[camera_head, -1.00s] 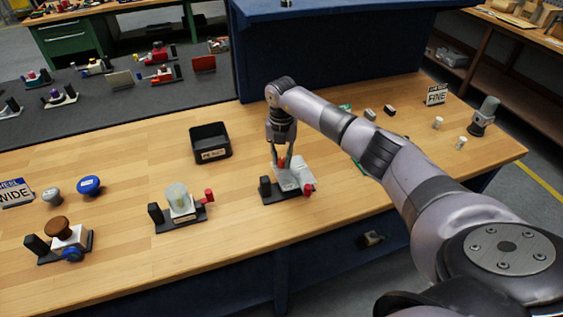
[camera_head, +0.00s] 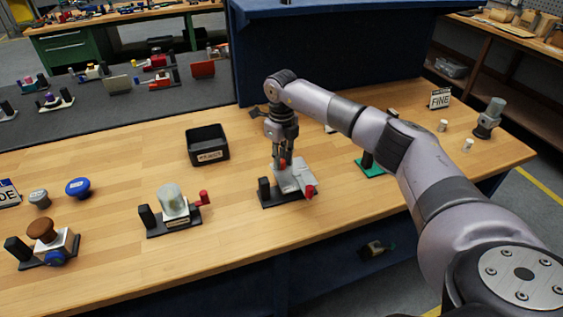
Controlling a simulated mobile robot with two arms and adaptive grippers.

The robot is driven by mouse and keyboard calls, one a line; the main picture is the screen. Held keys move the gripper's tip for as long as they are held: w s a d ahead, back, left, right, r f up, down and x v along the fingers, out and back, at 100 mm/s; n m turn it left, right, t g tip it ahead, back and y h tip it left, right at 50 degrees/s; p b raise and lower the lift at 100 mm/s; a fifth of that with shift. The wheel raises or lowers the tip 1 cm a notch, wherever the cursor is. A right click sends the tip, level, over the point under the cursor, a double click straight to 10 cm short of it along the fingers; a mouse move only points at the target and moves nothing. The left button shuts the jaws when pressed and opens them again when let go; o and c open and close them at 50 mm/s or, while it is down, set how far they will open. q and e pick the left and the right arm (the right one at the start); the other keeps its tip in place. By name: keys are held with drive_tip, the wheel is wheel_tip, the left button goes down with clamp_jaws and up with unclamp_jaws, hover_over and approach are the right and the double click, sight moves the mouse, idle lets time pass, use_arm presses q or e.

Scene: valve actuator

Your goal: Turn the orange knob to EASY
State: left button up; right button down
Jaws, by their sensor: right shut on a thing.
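A small orange-red knob (camera_head: 282,163) shows between the fingertips of my right gripper (camera_head: 282,157). The gripper points down over the middle fixture and is shut on the knob, whose outline is partly hidden by the fingers. The fixture has a light grey body (camera_head: 299,179), a black base (camera_head: 275,202) and a red handle (camera_head: 309,193) at its right. I cannot read any EASY mark on it. My left gripper is not in view.
A fixture with a pale cylinder (camera_head: 170,198) stands left of it, and one with a brown knob (camera_head: 41,229) farther left. A black bin (camera_head: 194,150) stands behind. A FINE sign (camera_head: 440,98) stands far right. The wooden tabletop (camera_head: 115,205) is clear between fixtures.

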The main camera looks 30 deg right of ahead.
sight(282, 161)
drive_tip(key=n+b, duration=0.2)
drive_tip(key=n, duration=0.3)
drive_tip(key=shift+n, duration=0.3)
drive_tip(key=n+b, duration=0.1)
drive_tip(key=n, duration=0.3)
drive_tip(key=shift+n, duration=0.6)
drive_tip(key=c, duration=1.4)
unclamp_jaws()
drive_tip(key=shift+r, duration=0.15)
wheel_tip(282, 161, up, 12)
drive_tip(key=shift+f, duration=0.1)
drive_tip(key=shift+f, duration=0.1)
